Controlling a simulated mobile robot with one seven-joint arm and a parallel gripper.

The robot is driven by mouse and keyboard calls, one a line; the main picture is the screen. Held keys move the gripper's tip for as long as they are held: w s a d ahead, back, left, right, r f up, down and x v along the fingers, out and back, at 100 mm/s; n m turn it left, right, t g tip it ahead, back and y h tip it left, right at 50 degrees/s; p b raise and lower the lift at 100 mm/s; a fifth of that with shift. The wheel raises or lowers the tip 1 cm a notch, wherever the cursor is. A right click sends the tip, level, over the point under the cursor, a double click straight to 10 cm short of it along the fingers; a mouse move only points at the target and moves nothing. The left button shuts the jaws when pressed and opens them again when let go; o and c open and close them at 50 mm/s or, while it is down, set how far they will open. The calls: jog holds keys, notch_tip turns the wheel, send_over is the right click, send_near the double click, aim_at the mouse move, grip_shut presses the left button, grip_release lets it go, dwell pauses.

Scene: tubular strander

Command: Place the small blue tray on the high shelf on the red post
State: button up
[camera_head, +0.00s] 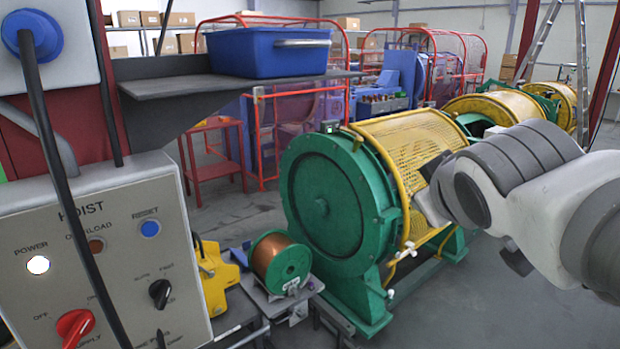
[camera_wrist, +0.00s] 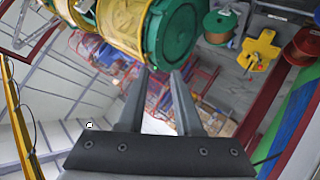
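The small blue tray (camera_head: 268,55), with a grey handle bar on its right front, sits upright on a dark grey shelf (camera_head: 190,87) in the head view. The shelf juts right from the dark red post (camera_head: 90,138) at the left, partly hidden by the hoist box. My arm reaches in from the right, well apart from the tray, and its fingers are not clear there. In the wrist view my gripper (camera_wrist: 160,76) is open, with nothing between its fingers. I cannot make out the tray in the wrist view.
The grey hoist control box (camera_head: 110,250) with a hanging black cable stands at the front left. A green and yellow strander drum (camera_head: 325,198) fills the middle, near my arm. A copper wire spool (camera_head: 280,262) is below the shelf. Open floor shows behind.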

jog(key=s+a+f+m+g+y, duration=0.1)
jog(key=s+a+f+m+g, duration=0.1)
jog(key=s+f, duration=0.3)
jog(key=s+a+f+m+g+y, duration=0.2)
jog(key=s+a+f+g, duration=0.2)
jog(key=f, duration=0.5)
jog(key=shift+s+a+f, duration=0.15)
jog(key=shift+s+f, duration=0.2)
jog(key=shift+s, duration=0.8)
